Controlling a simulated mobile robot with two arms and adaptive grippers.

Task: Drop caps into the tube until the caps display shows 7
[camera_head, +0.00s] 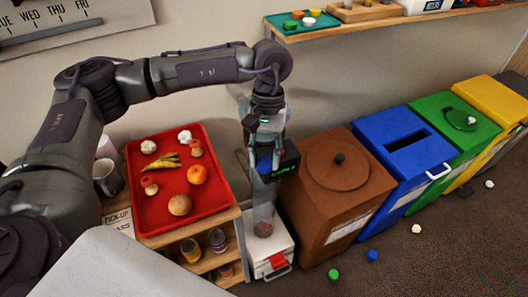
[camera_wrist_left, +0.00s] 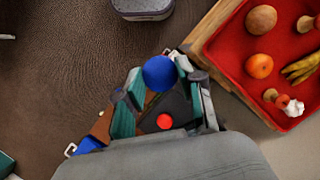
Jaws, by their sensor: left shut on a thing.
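My left gripper (camera_head: 264,152) is shut on a blue cap (camera_head: 264,163), just above the top of the clear upright tube (camera_head: 263,200). The blue cap (camera_wrist_left: 160,73) also shows between the fingertips in the left wrist view. Something dark red lies at the tube's bottom. The black caps display (camera_head: 287,170) is beside the tube's top; its green characters are too small to read. A dark part with a red round spot (camera_wrist_left: 164,121) shows behind the fingers in the wrist view. My right gripper is not in view.
A green tray (camera_head: 328,23) with several caps sits on the wall shelf. A red tray (camera_head: 150,228) of food is left of the tube. A brown bin (camera_head: 315,212) and a blue bin (camera_head: 376,133) stand right. Loose caps, including a green one (camera_head: 333,274), lie on the floor.

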